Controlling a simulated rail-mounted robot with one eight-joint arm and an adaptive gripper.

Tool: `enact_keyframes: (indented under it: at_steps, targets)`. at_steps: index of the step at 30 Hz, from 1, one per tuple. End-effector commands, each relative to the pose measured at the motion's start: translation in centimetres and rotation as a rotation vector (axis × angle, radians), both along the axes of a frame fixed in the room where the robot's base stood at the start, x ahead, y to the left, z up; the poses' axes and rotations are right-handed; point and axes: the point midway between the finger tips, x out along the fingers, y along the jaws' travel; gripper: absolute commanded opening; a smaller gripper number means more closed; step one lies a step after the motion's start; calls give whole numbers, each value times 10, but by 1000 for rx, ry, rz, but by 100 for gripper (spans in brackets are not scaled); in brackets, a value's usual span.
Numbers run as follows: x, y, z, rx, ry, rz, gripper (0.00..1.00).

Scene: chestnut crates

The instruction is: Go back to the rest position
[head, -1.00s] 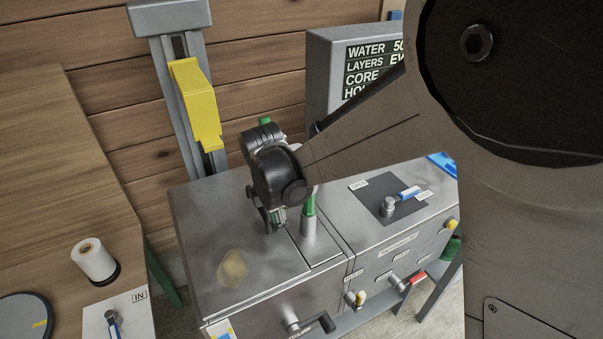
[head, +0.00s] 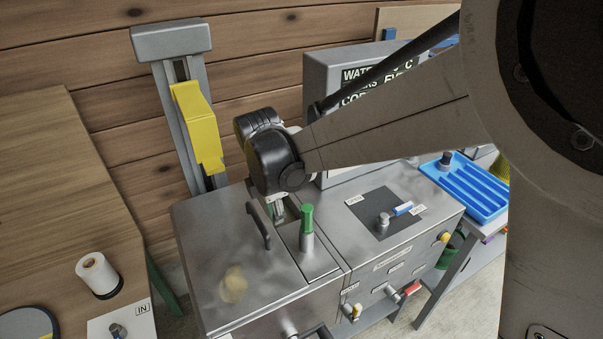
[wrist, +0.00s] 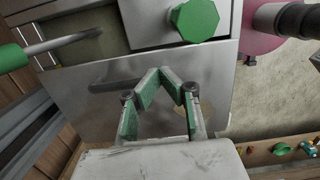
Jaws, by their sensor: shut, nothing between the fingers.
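My gripper (head: 278,210) hangs above the steel machine (head: 200,240), just left of the green-topped post (head: 306,220) in the head view. A black lid handle (head: 259,226) is to its left. In the wrist view my gripper (wrist: 160,72) shows its green-padded fingers brought together at the tips, with nothing between them. A green faceted knob (wrist: 195,18) lies beyond the fingertips there. My arm crosses the head view from the right and hides part of the sign box.
A yellow block (head: 197,125) on a grey upright stands behind the machine. A sign box (head: 330,72) is at the back. A blue tray (head: 465,188) lies at the right. A wooden table (head: 60,180) with a white roll (head: 97,272) is at the left.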

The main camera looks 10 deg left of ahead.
Motion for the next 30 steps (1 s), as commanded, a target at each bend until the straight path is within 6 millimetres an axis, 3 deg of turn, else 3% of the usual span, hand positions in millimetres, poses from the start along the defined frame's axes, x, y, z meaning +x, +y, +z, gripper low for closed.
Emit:
enact_keyframes:
  at_steps: [1,6,15,20,30]
  targets:
    - [0,0,15,0,0,0,0]
    - [-1,1,38,0,0,2,0]
    - [-1,-10,57,11,-10,-41,0]
    - [3,-50,79,58,-49,-222,0]
    - [-4,-159,127,207,-155,-751,0]
